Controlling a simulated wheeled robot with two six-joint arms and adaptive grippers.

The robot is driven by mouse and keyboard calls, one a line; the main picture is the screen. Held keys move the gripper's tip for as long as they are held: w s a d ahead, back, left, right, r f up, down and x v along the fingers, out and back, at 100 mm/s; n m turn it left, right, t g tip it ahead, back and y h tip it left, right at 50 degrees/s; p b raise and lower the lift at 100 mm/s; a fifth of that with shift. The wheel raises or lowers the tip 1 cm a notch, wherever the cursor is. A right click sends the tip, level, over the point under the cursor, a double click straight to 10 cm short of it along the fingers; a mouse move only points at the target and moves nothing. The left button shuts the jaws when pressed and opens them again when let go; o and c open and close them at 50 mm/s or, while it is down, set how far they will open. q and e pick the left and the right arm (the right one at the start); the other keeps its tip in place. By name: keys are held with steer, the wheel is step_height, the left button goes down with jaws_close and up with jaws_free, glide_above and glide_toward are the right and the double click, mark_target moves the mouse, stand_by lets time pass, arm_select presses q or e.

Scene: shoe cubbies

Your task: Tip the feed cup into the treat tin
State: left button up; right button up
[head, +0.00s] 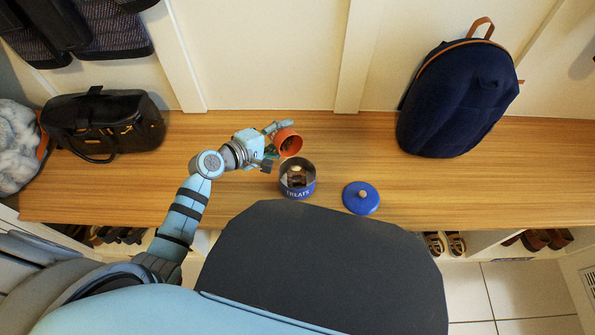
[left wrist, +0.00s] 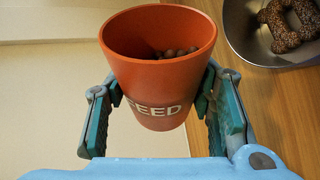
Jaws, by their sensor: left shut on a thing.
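The orange feed cup (head: 289,143) is tilted above the bench, behind and just left of the treat tin (head: 298,190). My left gripper (head: 270,147) is shut on the cup. In the left wrist view the cup (left wrist: 158,70) shows its FEED lettering and some brown pellets inside, between the fingers of my left gripper (left wrist: 165,105). The open blue tin stands upright on the bench with brown treats in it; in the left wrist view bone-shaped treats (left wrist: 285,30) show inside it. The blue lid (head: 361,198) with a wooden knob lies right of the tin. My right gripper is not in view.
A black handbag (head: 105,125) stands at the left, beside a grey fluffy item (head: 18,150). Shoes sit in cubbies below.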

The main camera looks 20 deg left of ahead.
arm_select(q)
steer(key=shift+s+d+r+m, duration=0.2)
steer(key=shift+s+d+m, duration=0.1)
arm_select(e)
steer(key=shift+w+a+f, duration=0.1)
arm_select(q)
steer(key=shift+f, duration=0.1)
steer(key=shift+t+y+b, duration=0.3)
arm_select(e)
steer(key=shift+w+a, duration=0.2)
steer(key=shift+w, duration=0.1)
arm_select(q)
steer(key=shift+m, duration=0.3)
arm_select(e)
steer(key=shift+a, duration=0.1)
arm_select(q)
steer(key=shift+f, duration=0.1)
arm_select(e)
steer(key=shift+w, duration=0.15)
arm_select(q)
steer(key=shift+s+d+b, duration=0.1)
steer(key=shift+b, duration=0.25)
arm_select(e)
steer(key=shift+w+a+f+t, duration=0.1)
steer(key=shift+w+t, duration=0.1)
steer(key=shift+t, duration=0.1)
arm_select(q)
steer(key=shift+f, duration=0.1)
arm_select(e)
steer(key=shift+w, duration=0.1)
